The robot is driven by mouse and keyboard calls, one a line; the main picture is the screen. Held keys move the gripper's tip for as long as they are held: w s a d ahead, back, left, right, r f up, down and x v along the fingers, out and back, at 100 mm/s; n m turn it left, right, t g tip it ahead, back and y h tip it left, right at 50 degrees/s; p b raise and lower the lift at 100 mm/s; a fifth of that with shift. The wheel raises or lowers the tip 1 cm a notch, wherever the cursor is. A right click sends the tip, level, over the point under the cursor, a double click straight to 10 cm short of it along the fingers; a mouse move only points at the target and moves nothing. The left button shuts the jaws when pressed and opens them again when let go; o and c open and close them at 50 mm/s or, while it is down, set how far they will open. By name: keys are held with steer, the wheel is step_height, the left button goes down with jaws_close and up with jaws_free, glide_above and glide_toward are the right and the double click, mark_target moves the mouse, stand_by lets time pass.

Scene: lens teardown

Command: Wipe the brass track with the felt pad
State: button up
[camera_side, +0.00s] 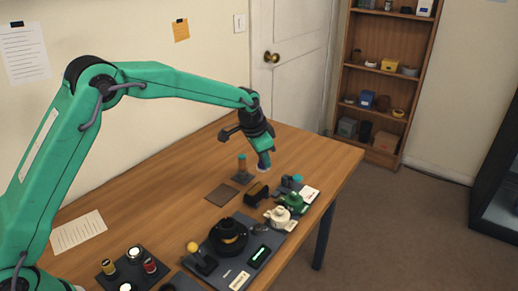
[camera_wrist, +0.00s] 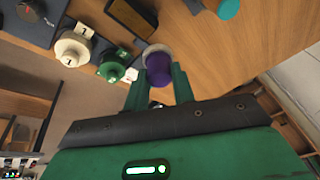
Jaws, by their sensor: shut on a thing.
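My gripper (camera_side: 264,160) points down above the back part of the table. In the wrist view my gripper (camera_wrist: 160,88) is shut on a purple cylinder (camera_wrist: 159,70) with a pale grey-white end, which looks like the felt pad (camera_wrist: 156,51). The pale end (camera_side: 263,169) faces down and appears clear of the table. A dark block with a brownish-gold face, likely the brass track (camera_side: 257,194), sits on the table in front of my gripper. In the wrist view this block (camera_wrist: 132,18) lies just beyond the pad, apart from it.
A cream knob (camera_side: 279,216) and a green knob (camera_side: 293,203) stand close to the block. An orange-topped post (camera_side: 242,165) stands to the left of my gripper. A brown mat (camera_side: 222,194) lies flat. A grey panel (camera_side: 240,250) with a black ring is nearer.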

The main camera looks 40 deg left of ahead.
mark_target(262, 167)
step_height(262, 167, down, 5)
steer(key=shift+f, duration=0.1)
steer(key=shift+s+f, duration=0.1)
steer(key=shift+s, duration=3.45)
steer(key=shift+w, duration=3.55)
steer(key=shift+r, duration=4.15)
